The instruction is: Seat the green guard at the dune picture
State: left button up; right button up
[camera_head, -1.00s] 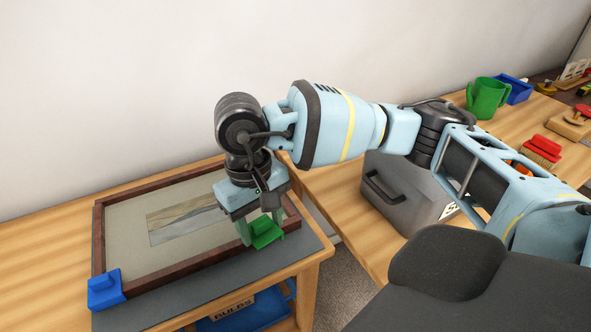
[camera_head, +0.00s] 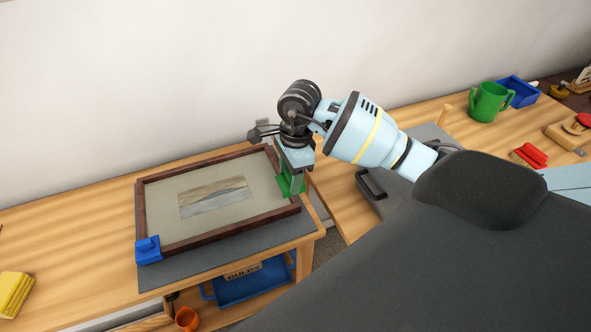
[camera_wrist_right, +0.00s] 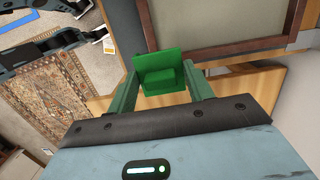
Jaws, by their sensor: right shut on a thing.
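The dune picture (camera_head: 217,197) lies flat in a dark brown frame (camera_head: 225,229) on a grey mat (camera_head: 200,259). My right gripper (camera_head: 291,180) is shut on the green guard (camera_head: 287,187) at the frame's right side. The right wrist view shows the green guard (camera_wrist_right: 162,78) between the two fingers, close to a frame corner (camera_wrist_right: 157,48). Whether it touches the frame I cannot tell. A blue guard (camera_head: 148,249) sits on the frame's near left corner.
A blue bin (camera_head: 250,287) labelled BULBS and an orange cup (camera_head: 187,318) are below the tabletop. A yellow block (camera_head: 14,292) lies at the far left. A grey case with a black handle (camera_head: 370,184) stands right of the gripper. A green two-handled cup (camera_head: 489,101) stands farther right.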

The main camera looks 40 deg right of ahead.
dwell(0.5)
jog(key=shift+f+b, duration=1)
jog(key=shift+f, duration=1.55)
pick_arm(q)
jog(key=f, duration=0.1)
jog(key=s+f, duration=0.1)
jog(key=shift+s+f, duration=0.2)
jog(key=shift+f, duration=0.1)
jog(key=shift+w+d, duration=0.1)
jog(key=shift+s+f, duration=0.1)
jog(key=shift+s, duration=0.1)
jog(key=shift+s+f+g+b, duration=0.4)
jog(key=shift+s+f+b, duration=0.2)
jog(key=shift+f+b, duration=0.2)
pick_arm(e)
jog(key=shift+f, duration=1.3)
